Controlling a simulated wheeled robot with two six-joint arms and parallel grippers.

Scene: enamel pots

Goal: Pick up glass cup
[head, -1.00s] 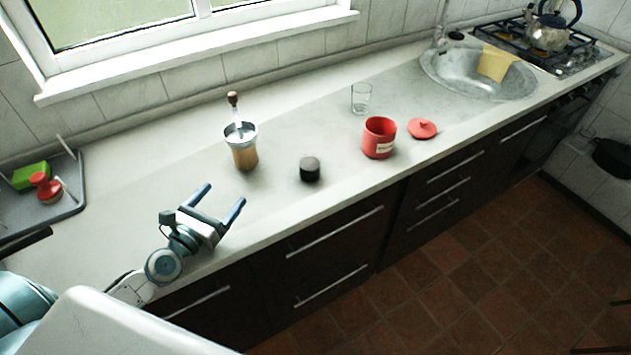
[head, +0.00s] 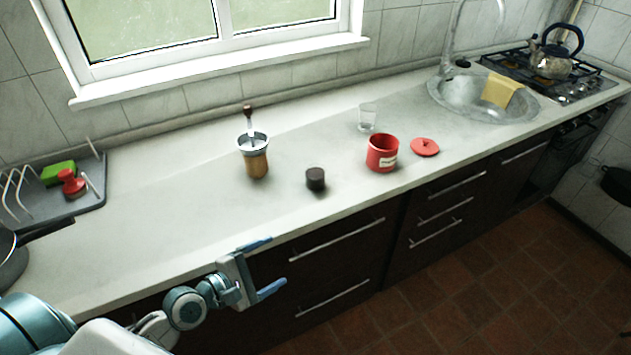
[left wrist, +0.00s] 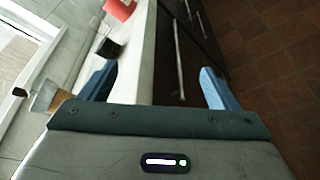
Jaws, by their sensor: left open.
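The clear glass cup (head: 367,117) stands upright on the counter, behind and a little left of the red pot, in the head view. I cannot make it out in the left wrist view. My left gripper (head: 271,267) is open and empty at the counter's front edge, well to the left and front of the cup. Its two blue fingers also show spread apart in the left wrist view (left wrist: 158,85). My right gripper is not in view.
The red pot (head: 382,153) and its red lid (head: 425,147) stand near the cup. A dark jar (head: 315,179) and a coffee grinder (head: 254,160) stand further left. The sink (head: 460,107) is right. A dish rack (head: 88,192) is at far left.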

